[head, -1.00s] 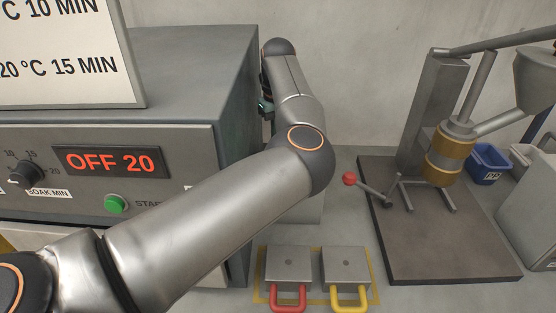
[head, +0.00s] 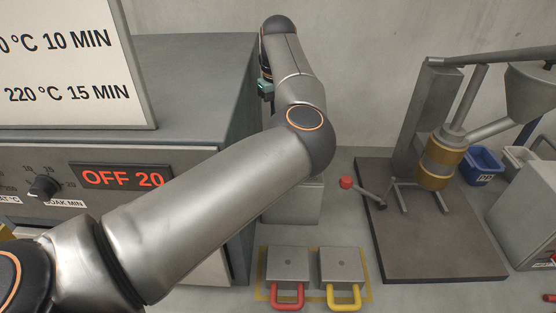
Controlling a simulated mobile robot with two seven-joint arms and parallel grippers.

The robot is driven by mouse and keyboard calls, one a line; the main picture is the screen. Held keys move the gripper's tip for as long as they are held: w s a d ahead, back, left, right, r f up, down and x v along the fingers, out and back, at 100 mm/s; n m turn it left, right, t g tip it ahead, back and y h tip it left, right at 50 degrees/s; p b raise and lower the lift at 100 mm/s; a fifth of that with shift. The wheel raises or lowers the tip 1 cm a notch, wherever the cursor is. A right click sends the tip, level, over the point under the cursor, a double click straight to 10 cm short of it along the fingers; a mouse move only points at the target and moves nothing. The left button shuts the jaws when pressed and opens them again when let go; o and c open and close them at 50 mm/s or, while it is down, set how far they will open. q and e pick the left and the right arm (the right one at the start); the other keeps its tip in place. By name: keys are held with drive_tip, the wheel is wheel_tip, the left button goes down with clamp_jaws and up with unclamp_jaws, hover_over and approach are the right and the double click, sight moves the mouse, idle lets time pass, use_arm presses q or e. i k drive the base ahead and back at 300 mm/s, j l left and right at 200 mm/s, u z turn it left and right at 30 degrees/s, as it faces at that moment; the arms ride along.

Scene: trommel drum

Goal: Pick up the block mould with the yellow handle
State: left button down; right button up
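The block mould with the yellow handle (head: 341,264) lies flat on the bench at the lower middle of the head view. It is a grey square block with a yellow loop handle towards me. A similar mould with a red handle (head: 288,264) lies just left of it. My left arm passes above and left of both moulds, touching neither. Its wrist end, with a small teal part (head: 265,87), hangs beside the oven's right side. The fingers there are mostly hidden, so I cannot tell their opening. My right gripper is out of view.
The oven (head: 190,70) with an "OFF 20" display fills the left, with a sign on top. A press on a dark base plate (head: 430,240), with a red-knobbed lever (head: 346,183), stands right of the moulds. A blue bin (head: 482,166) is behind it.

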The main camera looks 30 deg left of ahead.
sight(339, 269)
drive_tip(key=k+l, duration=1.15)
drive_tip(key=k, duration=0.15)
